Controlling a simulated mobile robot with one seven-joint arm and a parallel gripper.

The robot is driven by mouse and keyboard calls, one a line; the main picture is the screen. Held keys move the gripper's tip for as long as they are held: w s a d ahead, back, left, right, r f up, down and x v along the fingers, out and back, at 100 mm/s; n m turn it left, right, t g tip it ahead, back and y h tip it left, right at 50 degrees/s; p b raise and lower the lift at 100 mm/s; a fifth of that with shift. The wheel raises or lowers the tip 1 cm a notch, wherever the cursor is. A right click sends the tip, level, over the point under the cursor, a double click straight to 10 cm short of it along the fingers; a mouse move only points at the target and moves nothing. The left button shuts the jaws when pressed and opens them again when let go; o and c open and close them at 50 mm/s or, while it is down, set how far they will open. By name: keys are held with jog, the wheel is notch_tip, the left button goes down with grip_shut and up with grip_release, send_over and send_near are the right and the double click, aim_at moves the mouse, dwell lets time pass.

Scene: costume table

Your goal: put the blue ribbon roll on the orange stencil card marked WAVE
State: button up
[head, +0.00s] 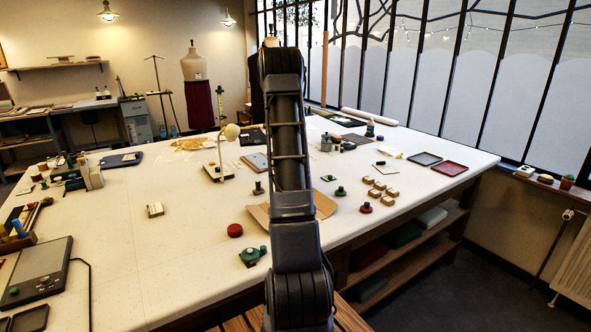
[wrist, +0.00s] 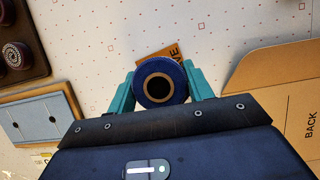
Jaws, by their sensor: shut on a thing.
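The blue ribbon roll (wrist: 179,82), a dark blue ring with a tan core, is between the teal fingers of my gripper (wrist: 160,84) in the wrist view. The fingers press on its left and right sides. The orange stencil card (wrist: 148,55) shows just beyond the roll, with the letters "VE" readable and the rest hidden behind the roll. I cannot tell whether the roll touches the card or hangs above it. In the head view my own arm hides the gripper, the roll and the card.
A brown pattern piece marked BACK (wrist: 285,75) lies right of my gripper. A dark tray with round items (wrist: 28,72) and a light blue case (wrist: 40,120) lie to the left. In the head view, a red pincushion (head: 235,230) and a green tape (head: 250,256) sit on the white table (head: 150,265).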

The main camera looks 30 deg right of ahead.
jog(key=shift+f, duration=0.55)
jog(key=o, duration=1)
jog(key=shift+r, duration=0.1)
